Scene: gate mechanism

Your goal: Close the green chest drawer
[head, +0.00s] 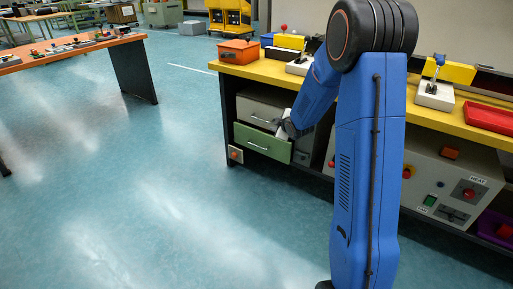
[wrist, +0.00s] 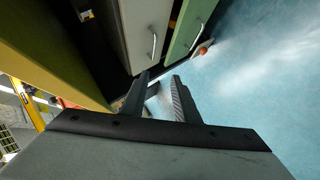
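The green drawer (head: 255,141) is in the low chest under the yellow bench, below a grey drawer (head: 262,113). Its front appears to stand out a little from the chest; the exact gap is hard to tell. It has a pale bar handle. In the wrist view the green drawer (wrist: 188,28) is at the top, right of the grey drawer (wrist: 146,28). My gripper (head: 284,130) is by the drawer's right end; contact cannot be told in the head view. In the wrist view my gripper (wrist: 160,80) has its fingers apart with nothing between them, short of the drawer fronts.
The yellow bench top (head: 262,72) overhangs the chest and carries an orange box (head: 239,52). A grey control cabinet (head: 445,185) stands to the right under the bench. The floor in front is clear.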

